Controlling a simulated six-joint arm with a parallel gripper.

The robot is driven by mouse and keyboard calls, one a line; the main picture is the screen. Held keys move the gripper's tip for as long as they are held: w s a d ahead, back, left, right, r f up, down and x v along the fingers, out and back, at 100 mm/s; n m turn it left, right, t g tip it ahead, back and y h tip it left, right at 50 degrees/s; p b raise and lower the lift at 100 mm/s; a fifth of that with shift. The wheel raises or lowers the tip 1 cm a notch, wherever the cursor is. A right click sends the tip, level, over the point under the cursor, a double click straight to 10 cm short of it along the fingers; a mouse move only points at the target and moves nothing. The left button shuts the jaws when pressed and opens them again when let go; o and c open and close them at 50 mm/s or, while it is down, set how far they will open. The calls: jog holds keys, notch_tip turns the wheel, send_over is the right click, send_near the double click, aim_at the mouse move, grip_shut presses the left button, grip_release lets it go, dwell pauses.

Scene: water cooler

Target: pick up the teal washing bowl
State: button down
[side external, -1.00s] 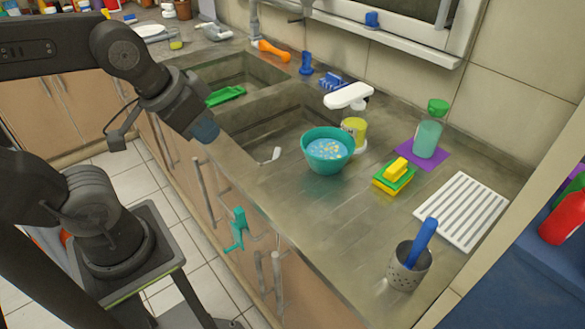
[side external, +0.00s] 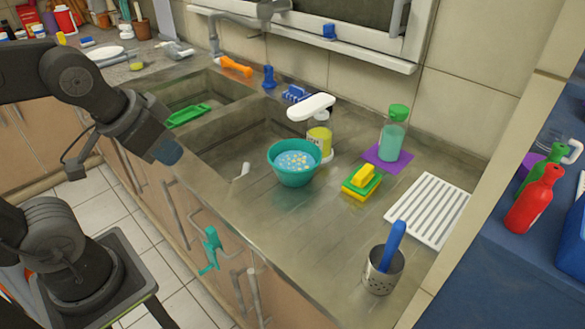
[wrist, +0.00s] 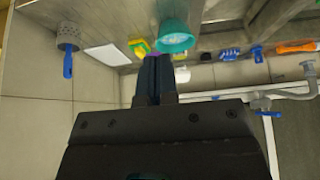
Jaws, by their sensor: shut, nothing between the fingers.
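The teal washing bowl (side external: 292,178) stands upright on the steel counter, just right of the sink basins, with bluish water and pale yellow specks in it. In the wrist view, which is upside down, the bowl (wrist: 176,44) shows at the top, slightly right of the fingertips. My gripper (side external: 170,153) is well left of the bowl in the side view, over the front edge of the sink, apart from it. In the wrist view my gripper (wrist: 156,62) has its fingers together and empty.
A yellow-green sponge stack (side external: 362,182), soap bottle (side external: 394,135) and white drying rack (side external: 428,210) lie right of the bowl. A yellow-labelled bottle (side external: 319,140) stands close behind it. A metal holder (side external: 383,273) stands near the front. Bare counter lies in front of the bowl.

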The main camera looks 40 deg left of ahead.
jog(key=c, duration=1.8)
grip_release()
jog(key=shift+c, duration=0.2)
jog(key=o, duration=0.7)
jog(key=shift+c, duration=0.2)
jog(key=n+g, duration=0.2)
jog(key=n, duration=1.4)
send_over(278, 172)
jog(key=s+a, duration=0.1)
jog(key=s, duration=0.2)
notch_tip(278, 172, down, 9)
jog(key=shift+h, duration=0.3)
jog(key=x, duration=0.8)
jog(key=shift+f, duration=0.1)
jog(key=shift+a+x, duration=0.15)
jog(key=shift+x, duration=1.25)
jog(key=shift+a+x, duration=0.2)
jog(key=shift+x, duration=1.2)
